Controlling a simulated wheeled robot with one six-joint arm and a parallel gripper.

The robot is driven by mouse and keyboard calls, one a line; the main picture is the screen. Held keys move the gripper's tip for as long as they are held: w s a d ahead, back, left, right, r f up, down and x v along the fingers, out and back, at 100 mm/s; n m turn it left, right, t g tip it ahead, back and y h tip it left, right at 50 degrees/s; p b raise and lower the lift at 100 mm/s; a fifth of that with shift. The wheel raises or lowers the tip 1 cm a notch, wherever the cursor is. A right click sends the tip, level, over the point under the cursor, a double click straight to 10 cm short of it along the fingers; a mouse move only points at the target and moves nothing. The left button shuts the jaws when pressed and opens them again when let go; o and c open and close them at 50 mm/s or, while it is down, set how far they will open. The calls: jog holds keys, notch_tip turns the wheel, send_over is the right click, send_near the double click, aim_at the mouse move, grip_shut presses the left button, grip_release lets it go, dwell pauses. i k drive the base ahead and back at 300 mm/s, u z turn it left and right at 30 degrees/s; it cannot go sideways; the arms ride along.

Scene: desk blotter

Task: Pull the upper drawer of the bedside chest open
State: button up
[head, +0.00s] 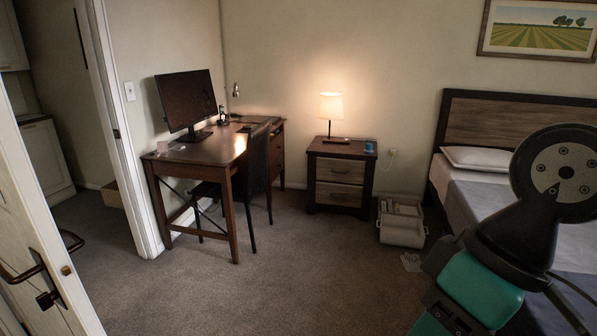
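The bedside chest (369,190) stands against the back wall between the desk and the bed. It has a dark frame and two lighter wood drawers. The upper drawer (340,171) looks shut, with a dark handle on its front. The lower drawer (338,195) also looks shut. A lit lamp (331,107) and a blue cup (369,147) stand on top of the chest. Part of my arm shows at the lower right, well in front of the chest. My gripper is not in view.
A desk (200,152) with a monitor and a dark chair (251,165) stand to the left. A light open box (402,231) sits on the floor right of the chest, near the bed (452,183). Carpet (310,255) before the chest is clear. A door (40,245) stands at left.

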aim_at(349, 170)
jog(key=i, duration=4.7)
jog(key=z, duration=0.05)
